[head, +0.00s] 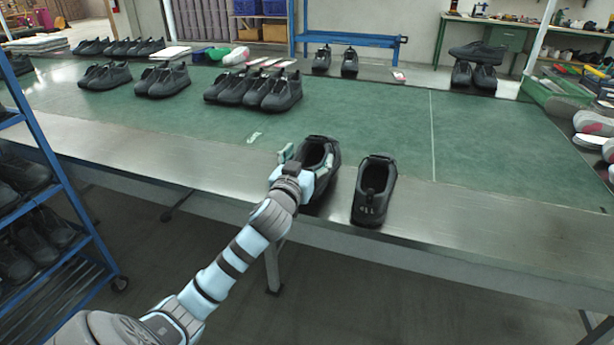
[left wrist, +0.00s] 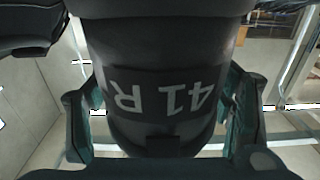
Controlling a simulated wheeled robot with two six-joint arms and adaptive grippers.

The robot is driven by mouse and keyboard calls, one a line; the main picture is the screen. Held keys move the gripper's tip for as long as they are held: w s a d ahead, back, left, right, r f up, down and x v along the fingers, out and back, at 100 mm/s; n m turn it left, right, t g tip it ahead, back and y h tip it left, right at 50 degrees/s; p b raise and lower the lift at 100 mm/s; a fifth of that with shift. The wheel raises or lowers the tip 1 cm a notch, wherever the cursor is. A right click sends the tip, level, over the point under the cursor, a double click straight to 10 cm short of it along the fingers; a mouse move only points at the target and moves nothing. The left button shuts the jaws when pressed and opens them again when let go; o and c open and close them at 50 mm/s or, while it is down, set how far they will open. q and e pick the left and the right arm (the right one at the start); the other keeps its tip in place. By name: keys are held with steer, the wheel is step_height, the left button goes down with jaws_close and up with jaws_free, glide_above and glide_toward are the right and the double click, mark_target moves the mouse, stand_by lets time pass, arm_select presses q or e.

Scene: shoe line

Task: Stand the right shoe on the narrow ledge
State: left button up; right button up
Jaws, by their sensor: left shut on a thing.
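The right shoe (head: 332,158) is dark grey and stands roughly upright at the table's near edge; "41 R" shows upside down on its heel (left wrist: 160,95) in the left wrist view. My left gripper (head: 304,166) is shut on its heel, one finger on each side. The other shoe (head: 374,195) of this size stands just right of it, apart, on the narrow ledge (head: 450,215), a bare metal strip along the table's front. The gripper hides part of the held shoe, and I cannot tell whether its sole touches the ledge. My right gripper is out of view.
Several dark shoes (head: 253,88) stand in pairs across the green table top (head: 380,110). A blue rack (head: 75,200) with shoes is at the left. A bin (head: 560,95) and more shoes are at the right. The ledge is clear to both sides of the two shoes.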

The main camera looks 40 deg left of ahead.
arm_select(q)
step_height(320, 180, down, 3)
steer(key=shift+r+b, duration=0.15)
steer(key=shift+b, duration=0.25)
steer(key=shift+f, duration=0.25)
steer(key=shift+r, duration=0.1)
steer(key=o, duration=2)
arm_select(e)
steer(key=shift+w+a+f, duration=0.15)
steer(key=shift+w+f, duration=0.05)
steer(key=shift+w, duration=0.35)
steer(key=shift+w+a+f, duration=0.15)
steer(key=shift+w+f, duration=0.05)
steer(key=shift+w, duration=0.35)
arm_select(q)
steer(key=shift+s, duration=0.15)
